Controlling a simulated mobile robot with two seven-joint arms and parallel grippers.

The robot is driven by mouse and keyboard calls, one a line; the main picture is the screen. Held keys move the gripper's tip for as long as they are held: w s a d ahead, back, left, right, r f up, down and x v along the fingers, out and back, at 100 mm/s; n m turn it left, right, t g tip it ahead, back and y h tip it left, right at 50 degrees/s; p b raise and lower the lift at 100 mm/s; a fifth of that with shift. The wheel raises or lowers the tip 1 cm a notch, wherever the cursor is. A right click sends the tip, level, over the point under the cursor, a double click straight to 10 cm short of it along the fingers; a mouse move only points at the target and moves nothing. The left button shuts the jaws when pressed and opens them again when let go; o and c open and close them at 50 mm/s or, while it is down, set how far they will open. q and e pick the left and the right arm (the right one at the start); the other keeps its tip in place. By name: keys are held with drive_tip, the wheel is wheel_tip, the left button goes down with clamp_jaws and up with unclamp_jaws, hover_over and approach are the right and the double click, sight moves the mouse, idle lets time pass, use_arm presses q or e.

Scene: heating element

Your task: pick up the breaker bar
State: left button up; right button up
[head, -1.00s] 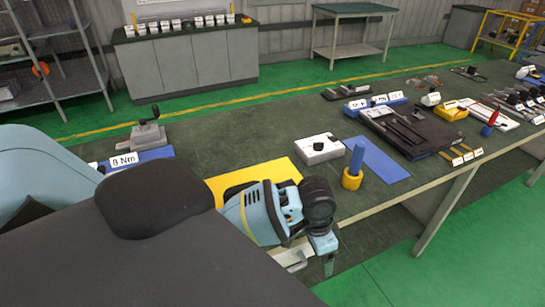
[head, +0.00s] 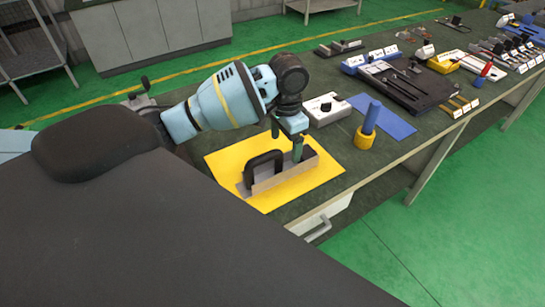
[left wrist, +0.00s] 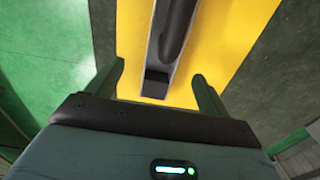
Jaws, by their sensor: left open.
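My left gripper (head: 287,143) is open, pointing down over the right end of a grey narrow tray-like holder (head: 287,179) with a black handle (head: 263,163). The holder stands on a yellow mat (head: 226,163). In the left wrist view the fingers (left wrist: 158,84) are apart and empty, with the end of the grey holder (left wrist: 155,83) between them in the picture; I cannot tell the gap in height. No piece is clearly recognisable as the breaker bar. Long dark tools (head: 408,84) lie on a black tray at the right. My right gripper is not in view.
A white box with a black knob (head: 322,110) and a blue rod in a yellow base (head: 367,125) stand right of the gripper, beside a blue mat (head: 392,120). The table's front edge and a drawer handle (head: 318,230) are close to the yellow mat.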

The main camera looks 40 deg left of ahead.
sight(285, 155)
use_arm(q)
drive_tip(key=shift+a+r, duration=0.3)
drive_tip(key=shift+a, duration=0.05)
drive_tip(key=shift+f, duration=0.1)
drive_tip(key=shift+w+d+f, duration=0.1)
drive_tip(key=shift+w+f, duration=0.1)
drive_tip(key=shift+f, duration=1.75)
drive_tip(key=shift+w+d+f, duration=0.1)
drive_tip(key=shift+w+f, duration=0.1)
drive_tip(key=shift+f, duration=1.7)
drive_tip(key=c, duration=1.3)
drive_tip(key=shift+r, duration=0.1)
drive_tip(key=shift+c, duration=0.4)
drive_tip(key=shift+r, duration=0.5)
wheel_tip(285, 155, up, 3)
drive_tip(key=shift+f, duration=0.1)
drive_tip(key=s+d+r, duration=0.1)
drive_tip(key=s+d, duration=0.1)
drive_tip(key=s, duration=1.4)
drive_tip(key=shift+d, duration=0.25)
